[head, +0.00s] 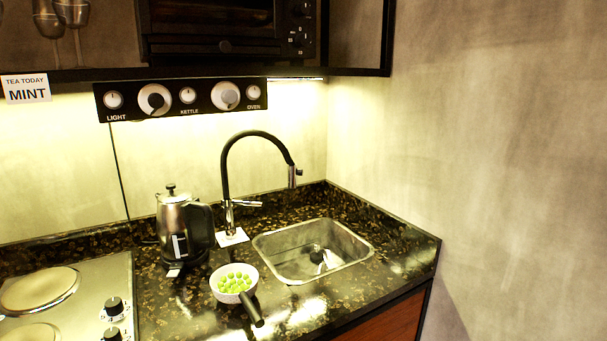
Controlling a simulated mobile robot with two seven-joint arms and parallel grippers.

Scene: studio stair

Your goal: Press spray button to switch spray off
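The kitchen faucet (229,170) stands behind the sink, with a black arched hose and a metal lever (246,203) low on its stem. Its spray head (295,176) hangs at the hose's right end, above the sink (262,249). The spray button is too small to make out on the head. I cannot make out a water stream below it. A dark round piece and light streaks show at the sink bottom; I cannot tell if they are water. Neither of my grippers is in view.
A metal kettle (171,222) with a black handle stands left of the faucet. A white bowl (228,297) of green pieces, with a dark handle (252,310), sits in front. A hob (95,300) is at left. A knob panel (215,96) hangs behind; a wall closes the right.

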